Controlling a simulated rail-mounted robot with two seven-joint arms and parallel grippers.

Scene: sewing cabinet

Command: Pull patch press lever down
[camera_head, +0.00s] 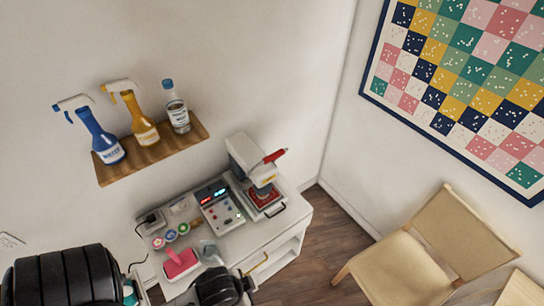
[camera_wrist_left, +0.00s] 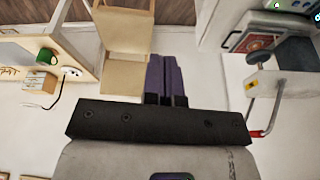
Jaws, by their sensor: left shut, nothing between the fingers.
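The patch press (camera_head: 246,163) is a white machine at the right end of the white cabinet top (camera_head: 288,206). Its lever has a red handle (camera_head: 274,156) that sticks out to the right near the machine's top. A red patch (camera_head: 266,196) lies on the press bed. In the left wrist view the press bed shows at upper right with the red patch (camera_wrist_left: 257,44), and the lever's red handle (camera_wrist_left: 257,133) is at right. My left gripper (camera_wrist_left: 166,58), with purple fingers, is shut and empty, apart from the lever and left of it there. My right gripper is not in view.
A control box with lit displays (camera_head: 219,204) stands left of the press. A pink-handled tool (camera_head: 181,262) and several round patches (camera_head: 171,235) lie farther left. A wall shelf (camera_head: 155,154) holds bottles. A wooden chair (camera_head: 420,255) stands at right, with bare floor between it and the cabinet.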

